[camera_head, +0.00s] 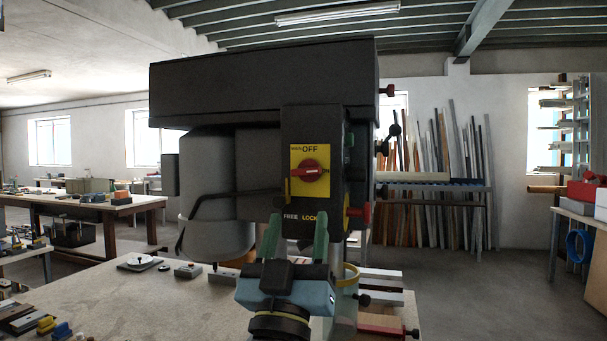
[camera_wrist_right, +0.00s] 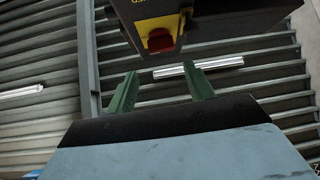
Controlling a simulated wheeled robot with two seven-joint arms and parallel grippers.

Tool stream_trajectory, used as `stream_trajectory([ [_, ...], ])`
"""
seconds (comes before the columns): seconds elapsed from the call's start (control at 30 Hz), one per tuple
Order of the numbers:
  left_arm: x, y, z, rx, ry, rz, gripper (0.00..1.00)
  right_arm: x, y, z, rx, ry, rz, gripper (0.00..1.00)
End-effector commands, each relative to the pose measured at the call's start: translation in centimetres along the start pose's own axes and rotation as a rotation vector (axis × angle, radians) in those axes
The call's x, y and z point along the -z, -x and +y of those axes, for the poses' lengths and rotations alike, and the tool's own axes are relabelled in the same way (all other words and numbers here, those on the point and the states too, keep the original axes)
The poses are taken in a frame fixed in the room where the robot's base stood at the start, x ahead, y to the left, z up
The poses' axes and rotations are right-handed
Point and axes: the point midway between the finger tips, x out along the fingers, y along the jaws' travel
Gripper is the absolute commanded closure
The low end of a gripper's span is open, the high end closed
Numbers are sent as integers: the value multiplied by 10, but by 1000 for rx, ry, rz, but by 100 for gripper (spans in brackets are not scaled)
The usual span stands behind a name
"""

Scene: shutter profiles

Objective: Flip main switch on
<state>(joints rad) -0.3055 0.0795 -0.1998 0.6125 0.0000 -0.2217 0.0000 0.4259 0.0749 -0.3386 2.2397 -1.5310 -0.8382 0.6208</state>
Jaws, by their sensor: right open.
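The main switch (camera_head: 309,171) is a red rotary knob on a yellow plate marked OFF. It sits on the side of a large dark machine (camera_head: 262,82). The knob's bar lies roughly level, slightly tilted. My right gripper (camera_head: 298,238) is in front of the machine, below the switch, with its two green fingers apart and pointing up. It looks empty and apart from the knob. In the right wrist view, the red knob (camera_wrist_right: 160,40) shows above and between the open fingers (camera_wrist_right: 160,90). My left gripper is not in view.
A rack of long profiles (camera_head: 440,190) stands behind on the right. Open floor lies to the right.

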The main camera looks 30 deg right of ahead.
Motion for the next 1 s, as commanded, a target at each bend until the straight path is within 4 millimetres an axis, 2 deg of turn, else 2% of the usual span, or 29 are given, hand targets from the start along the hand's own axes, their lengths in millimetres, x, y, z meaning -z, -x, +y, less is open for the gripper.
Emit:
stream_trajectory([
  [0.03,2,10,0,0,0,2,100,4,-16,0,-1,2,2,47],
  [0.2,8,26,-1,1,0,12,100,3,-52,1,-2,3,1,47],
  [0.4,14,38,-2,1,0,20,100,2,-83,0,0,1,0,47],
  [0.6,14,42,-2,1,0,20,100,0,-96,0,0,1,-1,47],
  [0.87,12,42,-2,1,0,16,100,-1,-97,0,1,0,-2,47],
  [0.9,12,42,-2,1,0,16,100,-1,-97,0,1,0,-2,49],
  [1.0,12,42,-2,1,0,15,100,-1,-96,0,1,0,-2,62],
])
